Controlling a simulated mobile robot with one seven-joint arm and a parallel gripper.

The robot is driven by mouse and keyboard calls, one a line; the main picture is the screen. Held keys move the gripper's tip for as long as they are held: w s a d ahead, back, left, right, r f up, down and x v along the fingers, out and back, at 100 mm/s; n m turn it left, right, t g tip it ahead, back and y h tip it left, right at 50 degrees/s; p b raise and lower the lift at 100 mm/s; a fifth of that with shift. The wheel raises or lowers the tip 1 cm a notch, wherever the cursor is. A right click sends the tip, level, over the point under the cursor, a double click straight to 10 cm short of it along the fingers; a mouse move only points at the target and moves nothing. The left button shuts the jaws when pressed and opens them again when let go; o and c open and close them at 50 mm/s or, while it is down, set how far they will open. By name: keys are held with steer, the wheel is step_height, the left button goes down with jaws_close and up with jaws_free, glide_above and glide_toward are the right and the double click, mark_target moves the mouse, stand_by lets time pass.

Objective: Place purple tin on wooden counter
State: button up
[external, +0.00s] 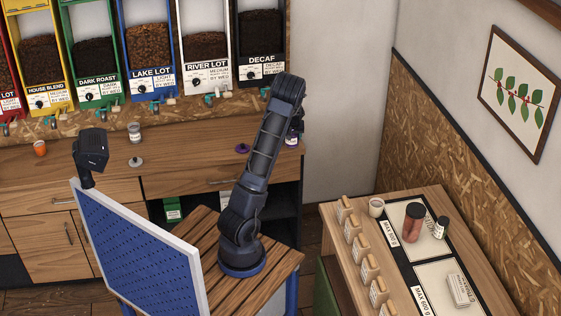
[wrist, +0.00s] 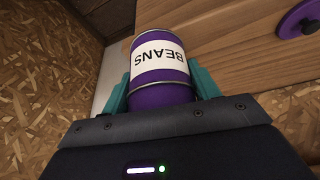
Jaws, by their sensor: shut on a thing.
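The purple tin (wrist: 160,95) has a white BEANS label and sits between the teal fingers of my gripper (wrist: 160,88), which is shut on it. In the external view the tin (external: 292,137) shows partly below my wrist, at the right end of the wooden counter (external: 200,160). The wooden counter (wrist: 230,35) also fills the upper right of the wrist view, beyond the tin. I cannot tell whether the tin touches the counter. My arm hides part of the tin and the gripper (external: 295,125) in the external view.
A purple lid (external: 242,148) lies on the counter left of the tin. A glass jar (external: 135,133), a grey lid (external: 136,162) and an orange cup (external: 40,148) stand farther left. Bean dispensers (external: 205,45) line the back wall. A side table (external: 400,270) holds several containers.

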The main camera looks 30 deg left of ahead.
steer(key=w+d+r+m+h, duration=0.1)
steer(key=w+d+r+m, duration=0.1)
steer(key=d, duration=1.2)
steer(key=w+d+r+m+h, duration=0.1)
steer(key=w+d+r+m, duration=0.15)
steer(key=d, duration=1.25)
steer(key=s+d+r+m, duration=0.1)
steer(key=s+d, duration=0.1)
steer(key=d, duration=0.6)
steer(key=s+d+r+m+h, duration=0.1)
steer(key=s+d+m, duration=0.15)
steer(key=d, duration=0.55)
steer(key=s+d+r+m, duration=0.1)
steer(key=s+d, duration=0.2)
steer(key=d, duration=0.5)
step_height(320, 180, up, 5)
steer(key=m+h, duration=0.2)
steer(key=m, duration=0.3)
glide_above(425, 267)
steer(key=s+a, duration=0.1)
steer(key=s, duration=0.1)
steer(key=f, duration=1.9)
steer(key=shift+a+f, duration=0.2)
steer(key=shift+f, duration=0.05)
steer(key=shift+f, duration=0.1)
